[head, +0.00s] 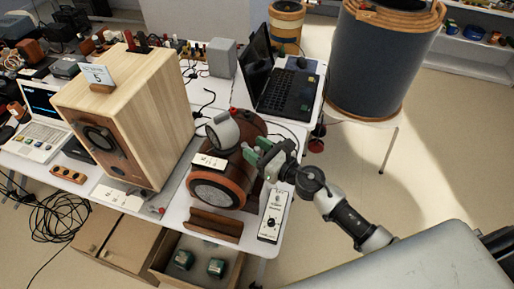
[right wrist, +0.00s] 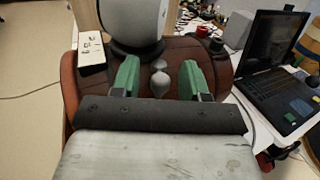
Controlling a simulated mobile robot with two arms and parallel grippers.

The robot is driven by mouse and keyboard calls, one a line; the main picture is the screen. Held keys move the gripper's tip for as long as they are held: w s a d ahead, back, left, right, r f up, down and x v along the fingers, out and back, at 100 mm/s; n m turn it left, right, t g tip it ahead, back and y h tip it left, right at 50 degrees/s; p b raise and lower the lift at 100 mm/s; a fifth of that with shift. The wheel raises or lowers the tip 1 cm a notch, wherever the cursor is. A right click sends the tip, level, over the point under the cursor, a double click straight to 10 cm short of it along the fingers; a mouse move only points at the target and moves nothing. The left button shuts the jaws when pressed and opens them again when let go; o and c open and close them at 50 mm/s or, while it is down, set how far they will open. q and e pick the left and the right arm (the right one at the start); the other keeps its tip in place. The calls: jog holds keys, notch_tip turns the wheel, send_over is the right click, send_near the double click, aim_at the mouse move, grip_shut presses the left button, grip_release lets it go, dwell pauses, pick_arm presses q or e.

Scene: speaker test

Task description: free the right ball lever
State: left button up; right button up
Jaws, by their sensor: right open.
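A brown, rounded wooden speaker (head: 218,193) with a dark round front and a grey ball-shaped part on top stands on the white table. My right gripper (head: 263,158) is at the right side of this speaker. In the right wrist view its two green fingers (right wrist: 158,80) are apart, and the brown speaker body (right wrist: 78,95) lies beyond them. A small grey ball lever (right wrist: 159,84) shows between the fingers, with a gap on each side. I cannot tell how deep the lever sits between them. The lever is hidden by the gripper in the head view. My left gripper is not in view.
A black laptop (head: 285,92) stands behind my right gripper. A white control box (head: 273,216) lies at the table's front right. A large wooden speaker (head: 128,112) stands to the left.

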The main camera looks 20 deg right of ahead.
grip_shut()
jog(key=shift+s+a+r+m+t+h+p, duration=0.15)
jog(key=shift+m+t+h+p, duration=0.2)
jog(key=shift+h+p, duration=0.2)
jog(key=shift+s+a+r+m+t+h+p, duration=0.15)
jog(key=shift+m+t+h+p, duration=0.15)
jog(key=shift+h+p, duration=0.2)
jog(key=m+h+p, duration=0.1)
jog(key=a+m+t+h, duration=0.1)
jog(key=h, duration=0.1)
jog(key=shift+f+m+p, duration=0.2)
jog(key=shift+m+p, duration=0.15)
jog(key=shift+p, duration=0.05)
jog(key=m+h, duration=0.1)
jog(key=h, duration=0.1)
jog(key=a+m+h, duration=0.1)
jog(key=h, duration=0.1)
jog(key=shift+s+f+t, duration=0.1)
jog(key=shift+t, duration=0.25)
jog(key=shift+a+m+h, duration=0.25)
jog(key=shift+m+h, duration=0.6)
jog(key=shift+h, duration=0.45)
jog(key=shift+a+m+h, duration=0.2)
jog(key=shift+m+h, duration=0.65)
jog(key=shift+h, duration=0.4)
jog(key=shift+b, duration=0.3)
